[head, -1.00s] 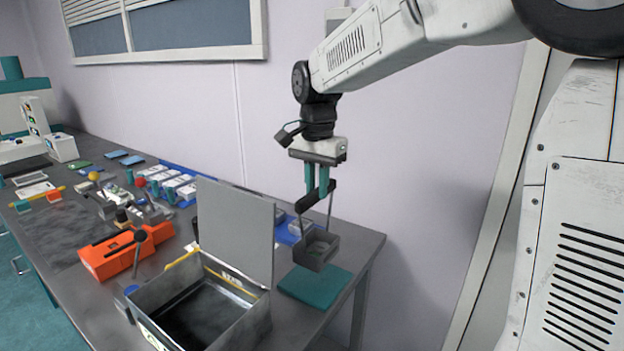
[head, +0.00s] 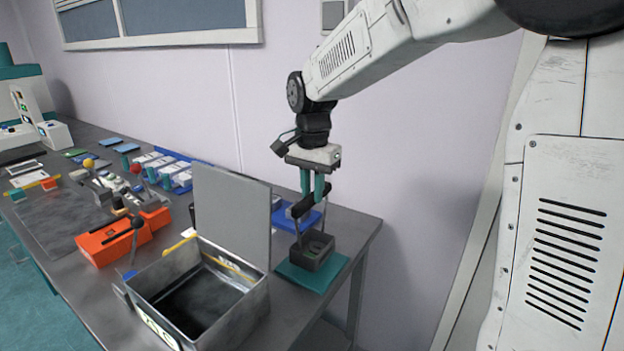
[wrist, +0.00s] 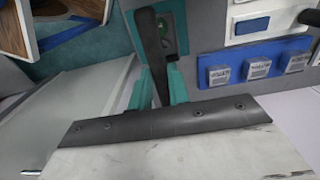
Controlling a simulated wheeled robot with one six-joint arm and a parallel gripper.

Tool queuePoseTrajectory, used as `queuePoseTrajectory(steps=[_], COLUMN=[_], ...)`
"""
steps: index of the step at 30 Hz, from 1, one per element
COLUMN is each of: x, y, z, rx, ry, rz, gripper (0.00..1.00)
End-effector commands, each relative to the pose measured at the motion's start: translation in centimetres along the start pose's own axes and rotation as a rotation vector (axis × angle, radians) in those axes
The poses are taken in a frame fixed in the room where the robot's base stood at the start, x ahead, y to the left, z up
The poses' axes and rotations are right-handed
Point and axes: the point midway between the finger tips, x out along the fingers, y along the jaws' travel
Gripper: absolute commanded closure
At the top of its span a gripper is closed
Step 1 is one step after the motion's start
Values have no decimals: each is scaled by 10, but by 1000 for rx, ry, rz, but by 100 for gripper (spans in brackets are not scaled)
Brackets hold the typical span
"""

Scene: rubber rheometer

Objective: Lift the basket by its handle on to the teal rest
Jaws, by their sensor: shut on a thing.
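The basket (head: 311,256) is a small dark open-topped box with a tall black handle (head: 311,203). It is upright over the teal rest (head: 325,276), a flat pad near the table's right end. It looks to be on the pad or just above it; I cannot tell whether they touch. My gripper (head: 312,188), with teal fingers, points down and is shut on the handle bar. In the wrist view the handle (wrist: 152,55) runs between the fingers, and the basket (wrist: 172,35) with something green inside shows partly behind it.
An open metal box (head: 200,295) with a raised lid (head: 231,215) stands left of the teal rest. Blue trays (head: 297,213) lie behind, near the wall. An orange device (head: 115,240) stands further left. The table's right edge is close to the rest.

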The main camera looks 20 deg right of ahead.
Motion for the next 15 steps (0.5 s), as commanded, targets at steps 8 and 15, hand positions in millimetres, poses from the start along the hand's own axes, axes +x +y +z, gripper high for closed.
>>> queuePoseTrajectory(steps=[8, 15], x=[8, 8], y=[0, 0], z=[0, 0], rx=[0, 0], ry=[1, 1], rz=[-2, -2], gripper=[100, 100])
